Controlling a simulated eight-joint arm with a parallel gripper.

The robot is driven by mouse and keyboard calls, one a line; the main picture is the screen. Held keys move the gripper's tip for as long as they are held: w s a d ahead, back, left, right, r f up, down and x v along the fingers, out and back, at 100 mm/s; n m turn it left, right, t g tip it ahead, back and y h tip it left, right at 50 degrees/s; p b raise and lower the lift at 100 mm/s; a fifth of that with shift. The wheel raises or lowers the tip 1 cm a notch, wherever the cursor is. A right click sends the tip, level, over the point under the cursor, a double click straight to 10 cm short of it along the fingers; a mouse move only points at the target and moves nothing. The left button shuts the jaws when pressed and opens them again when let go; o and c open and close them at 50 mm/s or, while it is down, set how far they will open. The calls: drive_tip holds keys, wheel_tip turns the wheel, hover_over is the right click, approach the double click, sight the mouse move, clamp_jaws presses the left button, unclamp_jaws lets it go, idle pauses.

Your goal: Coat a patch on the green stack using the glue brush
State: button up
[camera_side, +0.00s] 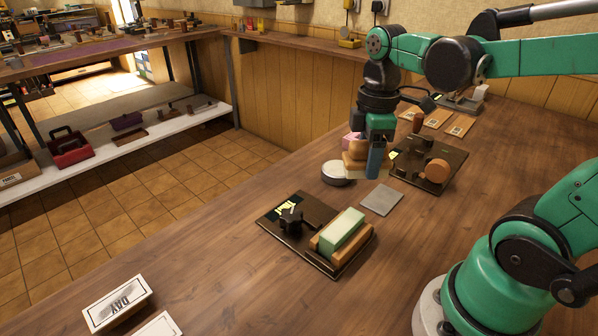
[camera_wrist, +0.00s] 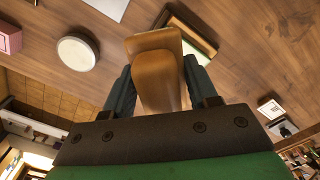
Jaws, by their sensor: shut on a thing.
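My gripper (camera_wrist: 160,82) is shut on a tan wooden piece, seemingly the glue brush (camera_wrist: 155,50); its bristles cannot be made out. In the side view my gripper (camera_side: 374,162) holds the brush (camera_side: 355,158) low over the table, beside a round pale-topped dish (camera_side: 336,173), which also shows in the wrist view (camera_wrist: 77,52). The green stack (camera_side: 342,230) lies between wooden blocks on a dark board (camera_side: 272,222), with a black cam lever (camera_side: 291,218) beside it. The stack is apart from my gripper, nearer the side camera. It is partly hidden behind the brush in the wrist view.
A flat grey plate (camera_side: 382,200) lies between my gripper and the green stack. A second dark board (camera_side: 405,176) with a round wooden cam (camera_side: 437,171) stands to the right. A pink block (camera_wrist: 9,38) is beyond the dish.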

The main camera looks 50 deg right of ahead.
sight(347, 221)
drive_tip(key=shift+f, duration=0.1)
idle(0.6)
drive_tip(key=shift+f, duration=2.95)
wheel_tip(347, 221, down, 2)
drive_tip(key=shift+f, duration=0.1)
drive_tip(key=shift+a+r, duration=0.2)
drive_tip(key=shift+a, duration=0.55)
clamp_jaws()
drive_tip(key=shift+a+f, duration=0.15)
drive_tip(key=shift+a, duration=1)
drive_tip(key=shift+d, duration=2.05)
drive_tip(key=shift+a+r, duration=0.1)
drive_tip(key=shift+r, duration=3.95)
